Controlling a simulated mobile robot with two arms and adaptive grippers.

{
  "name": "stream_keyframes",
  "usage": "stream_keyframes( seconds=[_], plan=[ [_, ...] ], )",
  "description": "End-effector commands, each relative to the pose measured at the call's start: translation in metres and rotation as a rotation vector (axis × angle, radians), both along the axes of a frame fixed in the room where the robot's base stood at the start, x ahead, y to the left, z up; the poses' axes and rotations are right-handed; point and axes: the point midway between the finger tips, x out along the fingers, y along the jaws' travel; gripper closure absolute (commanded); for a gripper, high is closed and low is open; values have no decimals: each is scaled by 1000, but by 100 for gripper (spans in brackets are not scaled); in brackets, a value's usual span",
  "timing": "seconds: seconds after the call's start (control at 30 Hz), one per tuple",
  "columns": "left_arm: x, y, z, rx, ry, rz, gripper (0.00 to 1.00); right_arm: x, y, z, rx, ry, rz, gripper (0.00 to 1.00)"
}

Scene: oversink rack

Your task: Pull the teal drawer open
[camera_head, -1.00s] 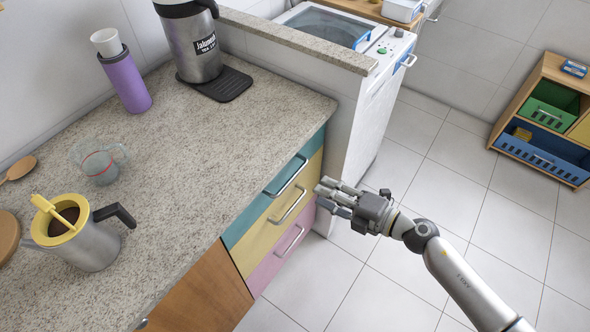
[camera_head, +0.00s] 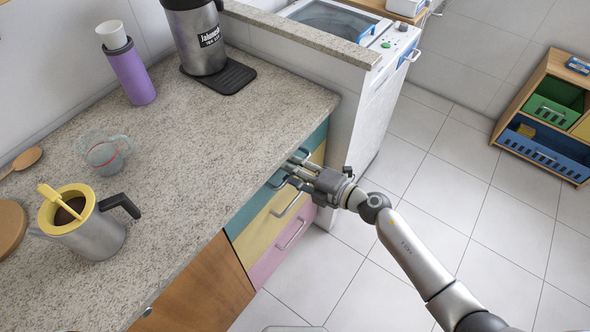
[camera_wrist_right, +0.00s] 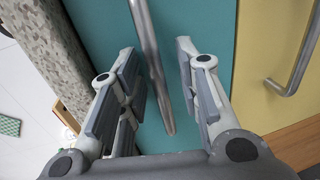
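The teal drawer (camera_head: 246,217) is the top one under the counter, flush with the drawers below it. Its front fills the middle of the right wrist view (camera_wrist_right: 215,30). Its metal bar handle (camera_wrist_right: 149,50) runs between the two fingers of my right gripper (camera_wrist_right: 153,85), which are apart on either side of it. In the head view my right gripper (camera_head: 296,172) is at the drawer front and hides part of the handle. Whether a finger touches the handle I cannot tell. My left gripper is out of view.
The yellow drawer (camera_head: 262,232) and pink drawer (camera_head: 275,255) lie below, with handles. The granite counter (camera_head: 190,165) overhangs close above my right gripper. A white washing machine (camera_head: 370,120) stands behind. The tiled floor (camera_head: 420,190) to the right is clear.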

Motion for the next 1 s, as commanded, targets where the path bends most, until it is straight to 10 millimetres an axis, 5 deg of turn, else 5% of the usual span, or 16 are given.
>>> stream_keyframes(
  seconds=[0.07, 0.33, 0.77, 1.0],
  plan=[
    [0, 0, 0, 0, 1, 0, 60, 0, 0, 0, 0, 0, 0, 69],
    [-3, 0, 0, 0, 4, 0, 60, 0, 0, 0, 1, 1, 0, 100],
    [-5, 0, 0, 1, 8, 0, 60, -2, -4, 0, 0, 1, 0, 100],
    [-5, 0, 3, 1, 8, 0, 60, -20, -28, -1, -4, 3, 0, 100]
  ],
)
